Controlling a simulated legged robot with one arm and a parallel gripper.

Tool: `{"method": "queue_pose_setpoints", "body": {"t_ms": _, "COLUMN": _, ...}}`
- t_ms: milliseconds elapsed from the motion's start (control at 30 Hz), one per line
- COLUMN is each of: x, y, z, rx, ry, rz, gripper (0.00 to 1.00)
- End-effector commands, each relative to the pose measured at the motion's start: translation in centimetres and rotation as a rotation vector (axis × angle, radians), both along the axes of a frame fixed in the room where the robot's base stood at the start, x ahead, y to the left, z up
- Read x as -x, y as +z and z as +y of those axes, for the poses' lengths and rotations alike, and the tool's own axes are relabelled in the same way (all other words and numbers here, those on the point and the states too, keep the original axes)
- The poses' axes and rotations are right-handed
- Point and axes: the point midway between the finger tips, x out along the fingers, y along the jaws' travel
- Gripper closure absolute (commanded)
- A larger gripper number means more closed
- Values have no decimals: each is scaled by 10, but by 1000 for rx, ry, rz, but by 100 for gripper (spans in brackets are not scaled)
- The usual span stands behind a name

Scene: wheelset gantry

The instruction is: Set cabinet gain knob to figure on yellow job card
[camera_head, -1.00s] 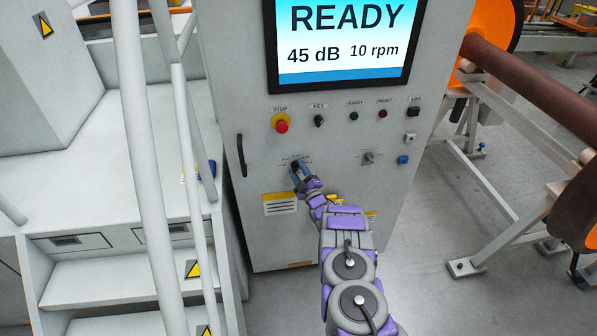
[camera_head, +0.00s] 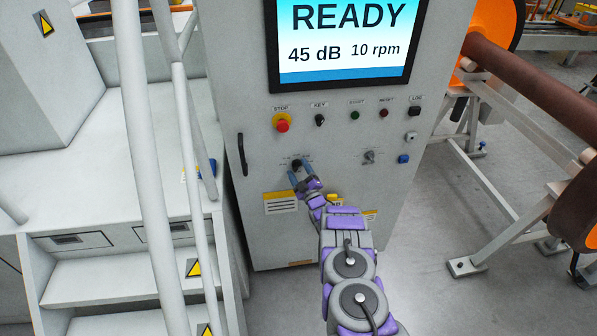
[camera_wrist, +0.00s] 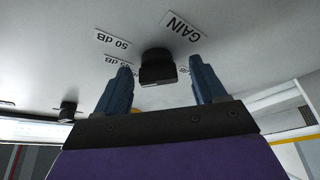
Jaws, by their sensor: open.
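The grey cabinet (camera_head: 230,60) stands ahead of me, and its screen (camera_head: 345,40) reads READY, 45 dB and 10 rpm. The black gain knob (camera_wrist: 157,68) shows in the wrist view under a GAIN label (camera_wrist: 183,27), with a 50 dB label (camera_wrist: 113,39) beside it. My gripper (camera_head: 299,172) is open in front of the knob. In the wrist view its two blue fingers (camera_wrist: 162,88) stand apart on either side of the knob, with gaps showing. Yellow-headed cards (camera_head: 280,203) are on the cabinet below the gripper; their writing is too small to read.
A red stop button (camera_head: 282,123), a key switch (camera_head: 320,120) and another knob (camera_head: 369,156) are on the same panel. A white railing (camera_head: 150,170) and steps stand at left. An orange wheelset (camera_head: 490,30) on a frame is at right.

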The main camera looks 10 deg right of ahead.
Motion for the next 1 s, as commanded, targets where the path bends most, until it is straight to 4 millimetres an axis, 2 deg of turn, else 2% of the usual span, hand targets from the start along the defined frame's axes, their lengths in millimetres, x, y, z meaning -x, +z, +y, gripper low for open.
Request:
{"method": "queue_pose_setpoints", "body": {"t_ms": 267, "x": 31, "y": -8, "z": -11, "rx": -2, "ry": -4, "rz": 3, "gripper": 30}}
{"method": "queue_pose_setpoints", "body": {"t_ms": 800, "x": 135, "y": -40, "z": -41, "rx": -3, "ry": -4, "rz": 6, "gripper": 30}}
{"method": "queue_pose_setpoints", "body": {"t_ms": 1000, "x": 153, "y": -46, "z": -45, "rx": -1, "ry": 0, "rz": 2, "gripper": 30}}
